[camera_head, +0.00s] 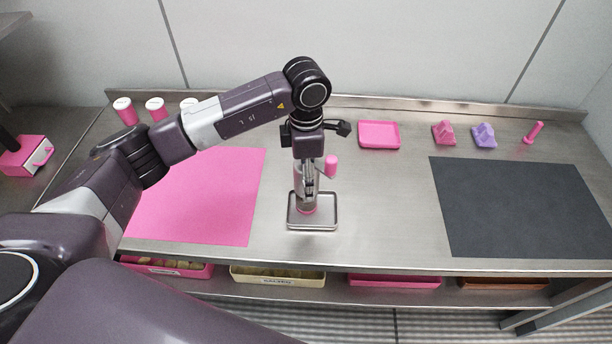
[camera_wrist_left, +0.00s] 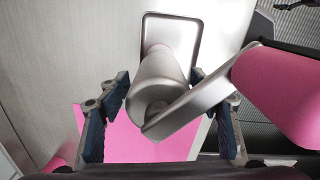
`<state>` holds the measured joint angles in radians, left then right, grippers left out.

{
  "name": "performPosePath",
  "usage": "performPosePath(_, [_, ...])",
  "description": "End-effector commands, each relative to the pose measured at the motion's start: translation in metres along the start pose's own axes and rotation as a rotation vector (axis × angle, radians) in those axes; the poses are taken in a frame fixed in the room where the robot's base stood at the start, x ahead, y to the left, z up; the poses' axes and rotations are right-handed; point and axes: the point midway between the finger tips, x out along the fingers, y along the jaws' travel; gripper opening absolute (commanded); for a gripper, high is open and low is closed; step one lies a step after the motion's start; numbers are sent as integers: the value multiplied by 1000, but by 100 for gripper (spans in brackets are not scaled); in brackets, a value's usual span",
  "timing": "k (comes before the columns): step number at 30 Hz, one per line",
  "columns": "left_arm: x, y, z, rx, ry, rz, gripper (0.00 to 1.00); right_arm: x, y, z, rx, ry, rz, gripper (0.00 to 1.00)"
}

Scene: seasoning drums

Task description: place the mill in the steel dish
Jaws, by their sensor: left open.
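The mill (camera_head: 307,203) is a steel cylinder with a pink base and a side crank ending in a pink knob (camera_head: 331,165). It stands upright in the rectangular steel dish (camera_head: 312,227) at the table's middle; its base appears to rest inside the rim. In the left wrist view the mill (camera_wrist_left: 155,82) is between my fingers, its base within the dish (camera_wrist_left: 185,28). My left gripper (camera_head: 308,184) points down around the mill. In the wrist view its fingers (camera_wrist_left: 160,80) are apart, with gaps visible beside the mill's body. The crank passes over the right finger. My right gripper is out of view.
A pink mat (camera_head: 225,195) lies left, a dark mat (camera_head: 520,207) right. A pink tray (camera_head: 379,134), pink holder (camera_head: 444,132), purple holder (camera_head: 484,135) and pink tool (camera_head: 534,132) stand behind. White-lidded drums (camera_head: 125,111) are back left. Bins (camera_head: 278,276) fill the lower shelf.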

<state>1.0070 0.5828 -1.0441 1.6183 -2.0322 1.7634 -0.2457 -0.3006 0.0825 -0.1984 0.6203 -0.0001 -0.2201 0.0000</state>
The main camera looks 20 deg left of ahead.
Motion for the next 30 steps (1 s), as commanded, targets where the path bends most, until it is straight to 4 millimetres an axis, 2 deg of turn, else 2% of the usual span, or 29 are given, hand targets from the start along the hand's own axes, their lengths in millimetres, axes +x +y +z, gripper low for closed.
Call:
performPosePath(2, [-4,0,0,0,0,0,59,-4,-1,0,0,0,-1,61])
performPosePath(5, [-14,1,1,0,-3,4,59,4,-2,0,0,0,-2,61])
performPosePath(15, [-86,1,1,0,-3,5,59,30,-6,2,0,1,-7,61])
performPosePath(19, [-107,1,0,0,-1,3,59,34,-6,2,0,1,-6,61])
performPosePath(24, [-120,0,0,-1,0,1,59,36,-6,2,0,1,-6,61])
performPosePath(30, [-123,0,0,0,0,-1,59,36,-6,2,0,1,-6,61])
